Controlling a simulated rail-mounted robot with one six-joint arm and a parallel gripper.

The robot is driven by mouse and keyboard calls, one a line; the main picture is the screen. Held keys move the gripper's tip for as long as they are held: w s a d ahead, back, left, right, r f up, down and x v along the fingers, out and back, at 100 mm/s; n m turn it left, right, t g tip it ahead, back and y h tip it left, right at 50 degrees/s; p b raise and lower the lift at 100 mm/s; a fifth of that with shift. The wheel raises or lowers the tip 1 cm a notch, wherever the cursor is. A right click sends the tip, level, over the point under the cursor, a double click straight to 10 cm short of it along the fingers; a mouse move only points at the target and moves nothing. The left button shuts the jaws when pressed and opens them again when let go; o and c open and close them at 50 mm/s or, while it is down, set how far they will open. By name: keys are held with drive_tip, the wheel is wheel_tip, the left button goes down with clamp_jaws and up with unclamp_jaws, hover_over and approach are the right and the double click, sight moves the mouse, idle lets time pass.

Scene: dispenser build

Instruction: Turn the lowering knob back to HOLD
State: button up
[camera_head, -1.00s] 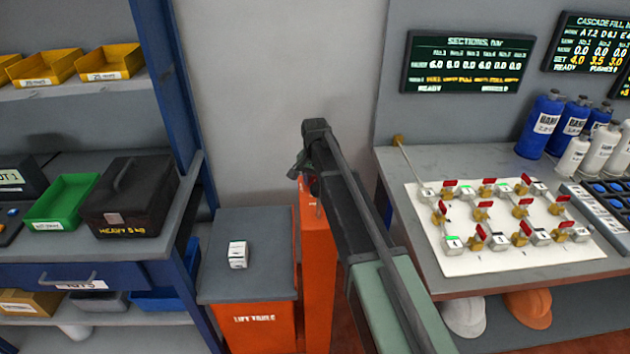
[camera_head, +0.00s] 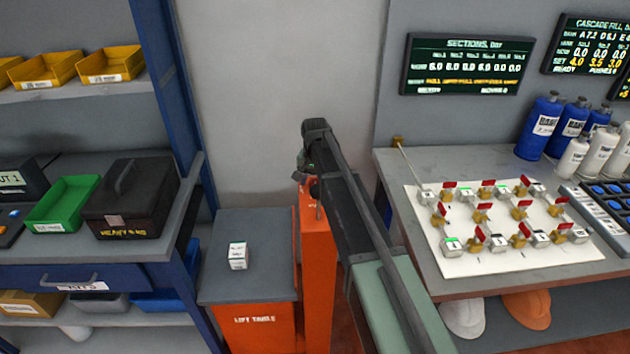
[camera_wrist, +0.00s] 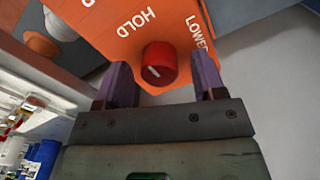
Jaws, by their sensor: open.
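The red lowering knob (camera_wrist: 160,63) sits on the orange panel (camera_wrist: 108,32) of the lift table in the wrist view. Its short white mark slants from upper left to lower right; I cannot tell which label it points to. HOLD is printed at upper left of the knob and LOWER at upper right. My gripper (camera_wrist: 165,82) is open, with one finger on each side of the knob and a gap at both sides. In the head view my gripper (camera_head: 309,178) is at the orange post (camera_head: 316,255), and the knob cannot be made out there.
The lift table (camera_head: 222,284) carries a small white box (camera_head: 238,256). A blue-framed shelf with bins (camera_head: 62,203) stands at left. A bench with a valve board (camera_head: 480,263) stands at right. Bare wall lies behind my gripper.

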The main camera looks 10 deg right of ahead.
sight(316, 181)
wheel_tip(316, 181, up, 10)
drive_tip(key=p, duration=0.9)
drive_tip(key=shift+d, duration=0.1)
